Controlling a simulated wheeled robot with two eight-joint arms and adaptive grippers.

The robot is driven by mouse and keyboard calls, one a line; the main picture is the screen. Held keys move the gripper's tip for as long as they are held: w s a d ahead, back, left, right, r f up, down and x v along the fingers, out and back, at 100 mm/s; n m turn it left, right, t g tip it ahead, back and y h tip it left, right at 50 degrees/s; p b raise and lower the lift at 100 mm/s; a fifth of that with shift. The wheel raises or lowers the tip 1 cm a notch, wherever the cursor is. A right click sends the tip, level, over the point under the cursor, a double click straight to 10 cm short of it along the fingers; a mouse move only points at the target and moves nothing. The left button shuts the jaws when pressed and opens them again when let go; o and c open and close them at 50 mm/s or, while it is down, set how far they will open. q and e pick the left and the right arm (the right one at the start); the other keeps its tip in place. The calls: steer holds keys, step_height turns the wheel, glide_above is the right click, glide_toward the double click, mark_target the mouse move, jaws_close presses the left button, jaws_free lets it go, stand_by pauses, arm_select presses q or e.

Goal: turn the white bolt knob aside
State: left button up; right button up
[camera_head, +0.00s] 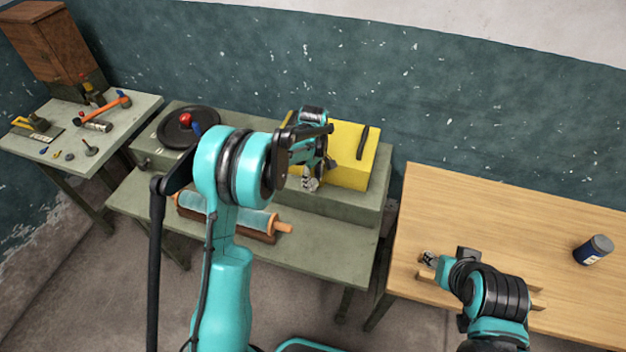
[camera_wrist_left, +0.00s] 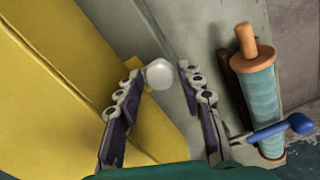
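The white bolt knob (camera_wrist_left: 160,73) is a small round ball in the left wrist view. It sits beside the yellow box (camera_wrist_left: 85,65), close to the tip of one finger of my left gripper (camera_wrist_left: 162,76). The two fingers are apart, with the knob near the gap between their tips; I cannot tell whether the finger touches it. In the head view my left gripper (camera_head: 312,178) points down at the front of the yellow box (camera_head: 345,150), and the knob is hidden there. My right gripper (camera_head: 430,258) is over the wooden table; its fingers are too small to judge.
A teal roller (camera_head: 230,213) with orange ends lies on the lower green shelf (camera_head: 330,255); it also shows in the wrist view (camera_wrist_left: 257,85), near a blue handle (camera_wrist_left: 285,129). A black disc (camera_head: 175,132) stands left. A dark can (camera_head: 593,251) stands on the wooden table (camera_head: 500,205).

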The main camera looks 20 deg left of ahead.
arm_select(q)
jaws_close()
